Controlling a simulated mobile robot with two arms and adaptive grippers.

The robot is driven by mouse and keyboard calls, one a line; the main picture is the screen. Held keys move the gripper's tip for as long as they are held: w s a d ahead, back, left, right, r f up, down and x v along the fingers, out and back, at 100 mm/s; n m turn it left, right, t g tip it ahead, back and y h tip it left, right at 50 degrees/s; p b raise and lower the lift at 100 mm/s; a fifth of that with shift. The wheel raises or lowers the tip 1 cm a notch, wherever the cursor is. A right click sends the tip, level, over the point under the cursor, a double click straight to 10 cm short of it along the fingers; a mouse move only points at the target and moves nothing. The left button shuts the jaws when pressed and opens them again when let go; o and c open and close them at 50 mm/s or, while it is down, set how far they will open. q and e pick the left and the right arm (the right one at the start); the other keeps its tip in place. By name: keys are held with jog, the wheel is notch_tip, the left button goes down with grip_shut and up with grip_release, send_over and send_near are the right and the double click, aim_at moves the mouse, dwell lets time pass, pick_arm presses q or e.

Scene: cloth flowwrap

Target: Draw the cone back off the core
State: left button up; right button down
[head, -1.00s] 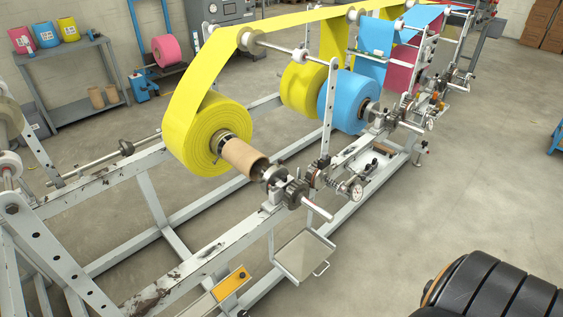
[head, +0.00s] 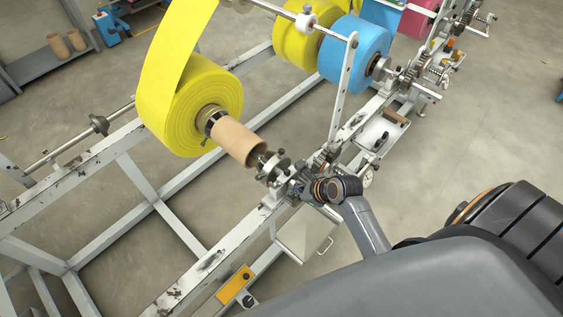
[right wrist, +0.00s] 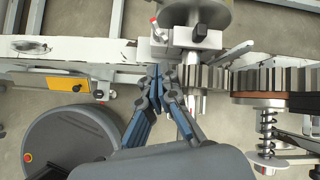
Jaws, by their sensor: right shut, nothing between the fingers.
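The brown cardboard core (head: 237,140) sticks out of the large yellow roll (head: 190,105) toward me. The metal cone (head: 273,168) sits at the core's near end, in front of its mouth. How far its tip reaches into the core I cannot tell. A round grey metal part (right wrist: 198,14), probably the cone's flange, shows at the top of the right wrist view. My right gripper (head: 297,185) is at the bearing block just behind the cone. In the right wrist view its blue-grey fingers (right wrist: 161,74) are shut, empty, beside the block and gear. My left gripper is out of view.
The pale frame rail (head: 205,265) runs under the shaft. A grey tray (head: 308,235) hangs below my right arm, and an orange control box (head: 234,284) is to its left. A blue roll (head: 353,50) stands farther back. A toothed gear (right wrist: 265,80) lies right of my fingers.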

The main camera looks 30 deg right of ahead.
aim_at(272, 174)
jog(key=r, duration=0.1)
jog(key=m, duration=0.1)
jog(key=w+r+m, duration=0.1)
jog(key=shift+d+r+t, duration=0.3)
jog(key=shift+r+t, duration=0.05)
jog(key=shift+t, duration=0.05)
jog(key=shift+w+d+r+m, duration=0.15)
jog(key=shift+w+r+m, duration=0.05)
jog(key=shift+r+m, duration=0.25)
jog(key=shift+w+d+r+m, duration=0.15)
jog(key=shift+r+m, duration=0.15)
jog(key=shift+m, duration=0.25)
jog(key=shift+w, duration=0.3)
jog(key=x, duration=1)
jog(key=shift+w+r+b, duration=0.1)
jog(key=shift+r+b, duration=0.05)
jog(key=shift+b, duration=0.25)
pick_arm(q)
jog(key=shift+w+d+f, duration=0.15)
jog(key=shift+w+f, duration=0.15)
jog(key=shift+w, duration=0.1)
